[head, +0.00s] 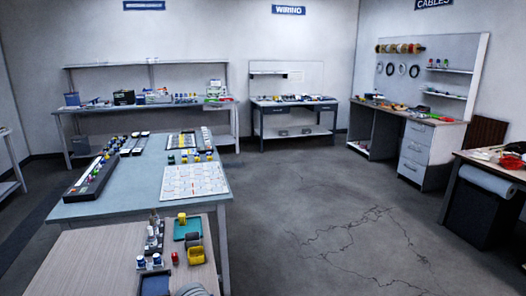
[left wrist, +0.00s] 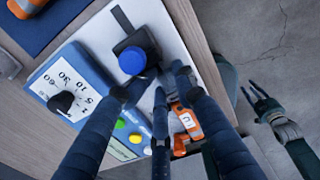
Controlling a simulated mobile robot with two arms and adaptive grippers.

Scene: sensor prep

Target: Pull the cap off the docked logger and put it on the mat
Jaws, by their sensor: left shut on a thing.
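My left gripper (left wrist: 152,82) fills the lower part of the left wrist view, its dark blue fingers closed around the blue round cap (left wrist: 132,60). The cap is beside a small black block (left wrist: 133,38) on a white surface (left wrist: 162,20); I cannot tell whether they touch. The fingers hide what is below the cap, so the logger is not clear. Another gripper, which looks like my right one (left wrist: 260,103), shows at the right edge, open and empty over the floor. Neither gripper shows in the head view. I cannot make out which surface is the mat.
A blue dial device (left wrist: 75,95) sits left of the fingers, and an orange thing (left wrist: 187,120) is close to the right finger. In the head view, a wooden table (head: 90,262) holds several small items and a teal tray (head: 187,228). Open floor (head: 300,220) is to its right.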

